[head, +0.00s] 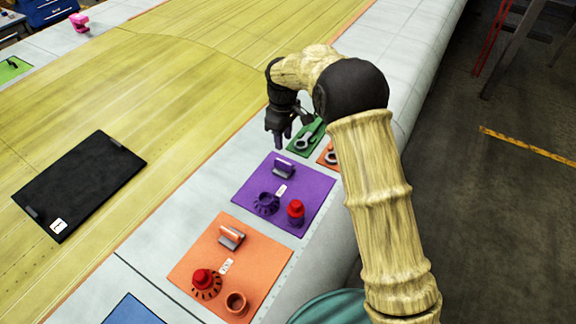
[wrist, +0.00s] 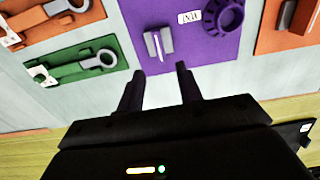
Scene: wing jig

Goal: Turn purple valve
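The purple panel (head: 308,187) lies on the pale surface and carries a grey-and-purple lever block (head: 284,167), a dark purple round valve (head: 266,203) and a red knob (head: 295,209). My gripper (head: 283,131) hangs above and beyond the far edge of this panel. In the wrist view my gripper (wrist: 157,72) is open, with nothing between its fingers. There the lever block (wrist: 157,43) sits just past the fingertips, roughly in line with the gap, apart from them. The red knob is not in the wrist view.
An orange panel (head: 257,255) with a red knob lies nearer. A green panel (head: 303,140) and another orange panel (head: 329,153), both with wrench-like handles, lie beside my arm. A black flat board (head: 85,180) lies on the yellow surface at left.

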